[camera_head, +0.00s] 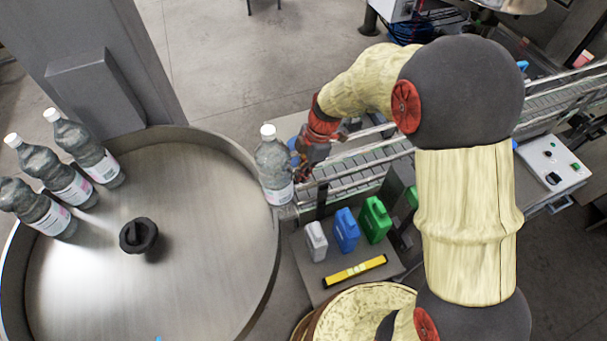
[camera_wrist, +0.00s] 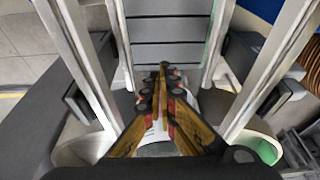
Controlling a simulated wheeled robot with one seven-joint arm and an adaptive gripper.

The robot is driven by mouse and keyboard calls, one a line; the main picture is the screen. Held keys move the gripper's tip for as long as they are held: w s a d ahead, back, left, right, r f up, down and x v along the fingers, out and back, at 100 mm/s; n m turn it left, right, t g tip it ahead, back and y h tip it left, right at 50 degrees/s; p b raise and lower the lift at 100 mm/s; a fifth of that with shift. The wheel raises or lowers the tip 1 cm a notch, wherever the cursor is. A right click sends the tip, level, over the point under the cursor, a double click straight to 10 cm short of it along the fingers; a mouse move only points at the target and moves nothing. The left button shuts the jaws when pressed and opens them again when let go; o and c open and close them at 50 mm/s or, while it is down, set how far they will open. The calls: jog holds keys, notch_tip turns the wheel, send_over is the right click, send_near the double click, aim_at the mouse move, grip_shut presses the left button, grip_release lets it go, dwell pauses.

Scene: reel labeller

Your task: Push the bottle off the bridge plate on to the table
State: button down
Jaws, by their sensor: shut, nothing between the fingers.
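The bottle (camera_head: 272,168) is clear grey with a white cap and a white label. It stands upright at the near end of the conveyor, by the rim of the round table (camera_head: 215,245). The bridge plate under it is hidden in the head view. My gripper (camera_head: 299,168) is just to the right of the bottle, with its fingers low beside it; I cannot tell whether they touch. In the wrist view my gripper (camera_wrist: 163,72) is shut, its fingertips together over the conveyor. A pale patch shows between the finger links, too covered to name.
Several similar bottles (camera_head: 68,180) stand at the table's left side. A black knob (camera_head: 138,235) sits at its middle. The conveyor (camera_head: 360,165) runs right between metal rails. The table's centre-right is clear.

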aim_at(265, 188)
jog(key=s+a+b, duration=0.1)
jog(key=a, duration=0.2)
jog(key=s+a+b, duration=0.1)
jog(key=a+b, duration=0.1)
jog(key=a, duration=0.2)
jog(key=s+a+b, duration=0.1)
jog(key=a+b, duration=0.1)
jog(key=a, duration=0.1)
jog(key=shift+s+a+f, duration=0.15)
jog(key=shift+a, duration=0.05)
jog(key=shift+s+a, duration=0.15)
jog(key=shift+a, duration=0.2)
jog(key=shift+d+b, duration=0.1)
jog(key=shift+b, duration=0.2)
